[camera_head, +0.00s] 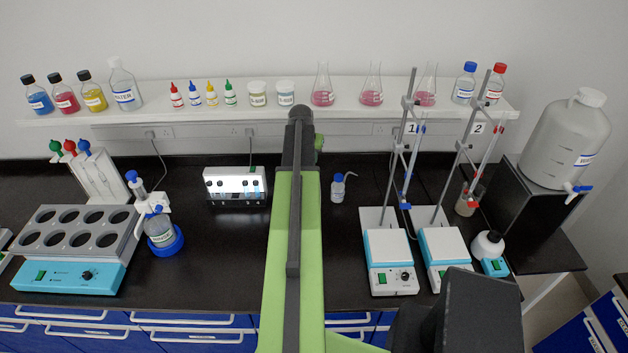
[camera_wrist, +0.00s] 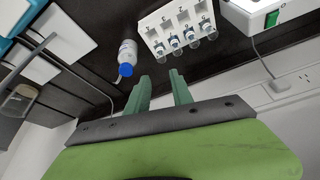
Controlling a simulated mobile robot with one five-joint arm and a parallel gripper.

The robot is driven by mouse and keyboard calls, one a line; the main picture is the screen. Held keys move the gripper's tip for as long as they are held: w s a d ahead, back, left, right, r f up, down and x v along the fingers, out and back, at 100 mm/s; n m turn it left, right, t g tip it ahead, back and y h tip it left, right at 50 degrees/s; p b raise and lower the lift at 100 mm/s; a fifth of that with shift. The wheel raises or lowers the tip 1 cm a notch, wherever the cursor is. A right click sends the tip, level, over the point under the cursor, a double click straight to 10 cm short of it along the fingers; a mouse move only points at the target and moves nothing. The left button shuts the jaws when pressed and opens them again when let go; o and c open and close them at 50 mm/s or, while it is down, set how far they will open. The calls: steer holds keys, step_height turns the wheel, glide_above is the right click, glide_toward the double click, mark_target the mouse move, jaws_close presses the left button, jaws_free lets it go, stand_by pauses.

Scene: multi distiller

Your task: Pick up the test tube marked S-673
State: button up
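My gripper (camera_wrist: 160,77) shows in the wrist view with its two green fingers apart and nothing between them. A white rack (camera_wrist: 156,29) stands just beyond the fingertips, a little to the right. It holds several small clear test tubes (camera_wrist: 191,39) with bluish bands in a row. Their labels are too small to read, so I cannot tell which is S-673. The rack is not visible in the head view, where my arm covers the middle of the bench.
A wash bottle (camera_head: 338,188) with a blue cap stands close by; it also shows in the wrist view (camera_wrist: 127,57). A white lit device (camera_head: 236,186) with a cable stands left of my arm. Stirrers with stands (camera_head: 390,245) are at right. A bottle shelf (camera_head: 200,113) runs behind.

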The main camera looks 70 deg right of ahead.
steer(key=b+x, duration=1.1)
steer(key=x, duration=0.1)
steer(key=shift+w+f, duration=0.15)
steer(key=shift+f, duration=0.2)
steer(key=shift+r, duration=0.1)
steer(key=b+x, duration=0.5)
steer(key=shift+w, duration=0.1)
jaws_close()
stand_by(0.5)
